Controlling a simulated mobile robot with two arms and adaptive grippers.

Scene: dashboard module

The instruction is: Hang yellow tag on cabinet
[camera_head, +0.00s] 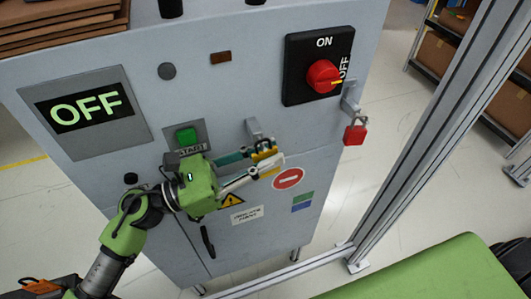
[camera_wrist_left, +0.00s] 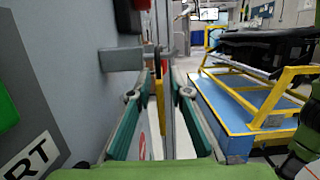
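The yellow tag (camera_wrist_left: 159,96) shows edge-on in the left wrist view as a thin upright strip. It is just below the grey hook bracket (camera_wrist_left: 122,59) on the cabinet; the contact between them is too small to make out. My left gripper (camera_head: 266,160) is at the cabinet front (camera_head: 115,165), just under that bracket (camera_head: 254,130) in the head view. In the wrist view its two fingers (camera_wrist_left: 162,80) stand apart, one on each side of the tag, with gaps visible. In the head view the fingers largely cover the tag. My right gripper is not in view.
A red rotary switch (camera_head: 322,76) and a red padlock (camera_head: 355,133) on another bracket are right of the gripper. A green start button (camera_head: 187,137) and an OFF display (camera_head: 83,108) are to its left. A metal frame post (camera_head: 425,130) stands at the right.

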